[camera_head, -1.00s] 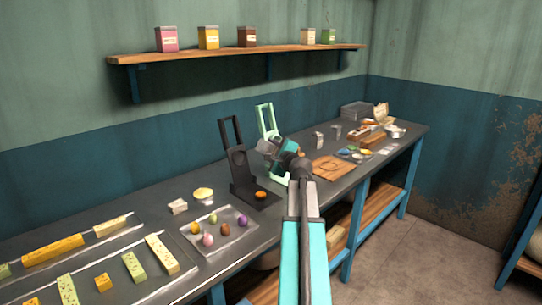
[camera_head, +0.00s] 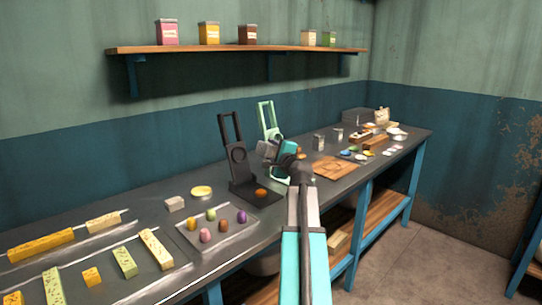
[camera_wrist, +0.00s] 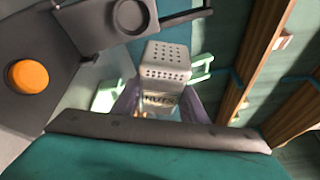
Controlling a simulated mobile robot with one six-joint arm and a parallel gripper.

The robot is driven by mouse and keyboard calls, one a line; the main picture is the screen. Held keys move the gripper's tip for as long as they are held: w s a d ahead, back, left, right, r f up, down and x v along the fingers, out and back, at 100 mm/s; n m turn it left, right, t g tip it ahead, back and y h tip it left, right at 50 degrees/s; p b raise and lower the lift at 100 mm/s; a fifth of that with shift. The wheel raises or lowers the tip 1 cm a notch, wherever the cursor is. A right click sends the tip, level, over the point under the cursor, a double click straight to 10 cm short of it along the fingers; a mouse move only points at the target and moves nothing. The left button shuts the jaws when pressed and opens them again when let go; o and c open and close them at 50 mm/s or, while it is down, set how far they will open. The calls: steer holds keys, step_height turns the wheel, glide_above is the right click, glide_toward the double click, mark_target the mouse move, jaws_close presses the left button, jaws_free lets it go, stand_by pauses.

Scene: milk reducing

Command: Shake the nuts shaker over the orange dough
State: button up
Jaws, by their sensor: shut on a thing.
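The nuts shaker (camera_wrist: 165,65) is a pale box with a holed top and a "NUTS" label in the wrist view. My gripper (camera_wrist: 160,110) is shut on it, with a finger on each side. In the head view my gripper (camera_head: 272,152) is in the air near the black press (camera_head: 241,178), and I cannot make out the shaker there. The orange dough (camera_head: 262,194) is a round piece on the base of the black press. It shows at the left in the wrist view (camera_wrist: 28,76), to the side of the shaker and apart from it.
A mint-green press (camera_head: 268,120) stands just behind my gripper. A tray (camera_head: 232,240) with several coloured pieces lies in front of the black press. A wooden board (camera_head: 333,168) lies to the right. Boxes stand on the wall shelf (camera_head: 200,51).

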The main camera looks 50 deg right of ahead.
steer(key=shift+f+n+t+h+b, duration=0.5)
steer(key=shift+f+n+b, duration=1.35)
steer(key=shift+b, duration=5.5)
step_height(320, 180, down, 2)
steer(key=n+t+b, duration=0.1)
steer(key=b, duration=0.5)
steer(key=n+b, duration=0.2)
steer(key=b, duration=0.5)
steer(key=shift+n+t+y, duration=0.25)
steer(key=shift+t+y, duration=0.05)
steer(key=shift+t, duration=0.1)
steer(key=shift+a, duration=0.1)
steer(key=shift+r+p, duration=1.15)
steer(key=shift+r, duration=0.4)
step_height(320, 180, down, 3)
steer(key=shift+f+b, duration=0.1)
steer(key=shift+b, duration=0.95)
